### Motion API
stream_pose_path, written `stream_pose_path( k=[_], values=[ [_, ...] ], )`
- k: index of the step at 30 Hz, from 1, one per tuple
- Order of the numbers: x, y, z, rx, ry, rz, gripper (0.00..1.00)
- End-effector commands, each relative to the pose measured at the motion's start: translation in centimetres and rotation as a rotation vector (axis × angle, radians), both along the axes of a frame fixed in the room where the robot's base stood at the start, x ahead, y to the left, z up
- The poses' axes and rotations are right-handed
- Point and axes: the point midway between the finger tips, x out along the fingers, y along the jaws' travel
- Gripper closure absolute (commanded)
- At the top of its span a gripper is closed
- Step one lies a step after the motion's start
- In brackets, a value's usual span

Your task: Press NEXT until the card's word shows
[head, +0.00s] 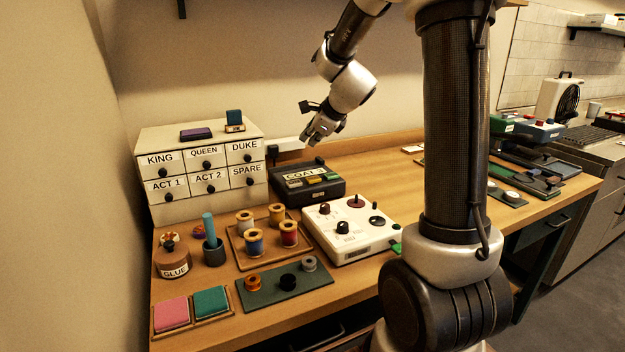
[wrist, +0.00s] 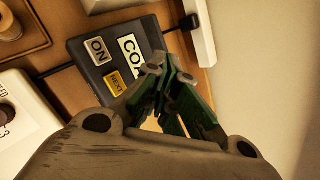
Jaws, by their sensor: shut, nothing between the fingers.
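A dark box (head: 335,188) with a light word panel (head: 306,174) stands near the back of the table. The panel seems to start with COAT; its last character is unclear. In the wrist view the box (wrist: 84,60) shows a pale ON button (wrist: 97,49) and a yellow NEXT button (wrist: 117,82). My gripper (head: 309,139) is shut and empty, above and behind the box. In the wrist view my fingertips (wrist: 162,66) cover part of the word panel (wrist: 131,52), beside NEXT and apart from it in the picture. I cannot make out a word card.
A white device with knobs (head: 350,228) stands in front of the box. A tray of thread spools (head: 243,262) is to its left. A labelled drawer cabinet (head: 205,205) stands at the back left. Bare table (head: 385,175) lies right of the box.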

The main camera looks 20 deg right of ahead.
Motion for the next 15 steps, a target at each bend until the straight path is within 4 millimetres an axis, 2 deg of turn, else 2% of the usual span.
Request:
stream_pose_path(
  k=[8, 15],
  values=[
    [0.0, 0.0, -1.2, 0.000, 0.003, 0.002, 1.00],
    [-0.1, -0.1, -4.5, -0.001, 0.004, 0.000, 1.00]
  ],
)
